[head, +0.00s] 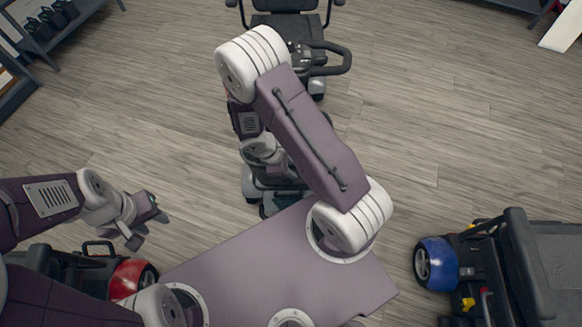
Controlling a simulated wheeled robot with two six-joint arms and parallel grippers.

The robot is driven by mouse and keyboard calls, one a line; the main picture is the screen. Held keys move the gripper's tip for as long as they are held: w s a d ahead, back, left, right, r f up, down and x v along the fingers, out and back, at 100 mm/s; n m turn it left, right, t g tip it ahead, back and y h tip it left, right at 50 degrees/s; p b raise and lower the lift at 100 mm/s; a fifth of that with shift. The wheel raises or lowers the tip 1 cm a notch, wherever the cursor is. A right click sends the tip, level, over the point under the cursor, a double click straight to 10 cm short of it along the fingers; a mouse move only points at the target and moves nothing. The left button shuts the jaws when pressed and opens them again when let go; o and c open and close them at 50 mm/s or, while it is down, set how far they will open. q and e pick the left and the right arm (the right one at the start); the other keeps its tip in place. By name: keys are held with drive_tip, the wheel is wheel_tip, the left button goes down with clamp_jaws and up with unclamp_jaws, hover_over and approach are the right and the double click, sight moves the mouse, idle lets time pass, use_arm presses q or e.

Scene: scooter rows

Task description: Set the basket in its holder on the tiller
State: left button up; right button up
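A scooter stands ahead, its black seat (285,27) at the top middle. Its tiller, with a black loop handle (335,60), shows just right of my raised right arm, which covers part of the scooter. I cannot make out the basket or its holder. My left gripper (148,227) is over the floor at the left, apart from the scooter, its fingers spread and empty. My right wrist (262,150) is low over the scooter's lower front. The fingers of my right gripper are hidden or too dark to tell apart from the scooter.
A red-and-black scooter (130,278) is at the lower left, partly behind my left arm. A blue-and-black scooter (436,263) stands at the lower right. Shelving (58,42) is at the top left. A white panel (563,30) is at the top right. Wooden floor (440,130) between is clear.

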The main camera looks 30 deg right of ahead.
drive_tip(key=shift+a+r, duration=0.1)
drive_tip(key=shift+r, duration=0.25)
drive_tip(key=p+v, duration=0.3)
drive_tip(key=v, duration=0.5)
drive_tip(key=shift+a, duration=0.15)
drive_tip(key=shift+w+r, duration=0.1)
wheel_tip(320, 180, up, 8)
drive_tip(key=w+d+m+t+y+p, duration=0.1)
drive_tip(key=w+d+m, duration=0.1)
drive_tip(key=d+m, duration=0.1)
drive_tip(key=s+a+r+m+t+y, duration=0.1)
drive_tip(key=s+a+r+m+y, duration=0.2)
drive_tip(key=s+m, duration=0.3)
drive_tip(key=r+m, duration=0.1)
drive_tip(key=m, duration=0.2)
drive_tip(key=shift+a+y+p, duration=0.15)
drive_tip(key=shift+y+p, duration=0.15)
drive_tip(key=shift+p, duration=0.1)
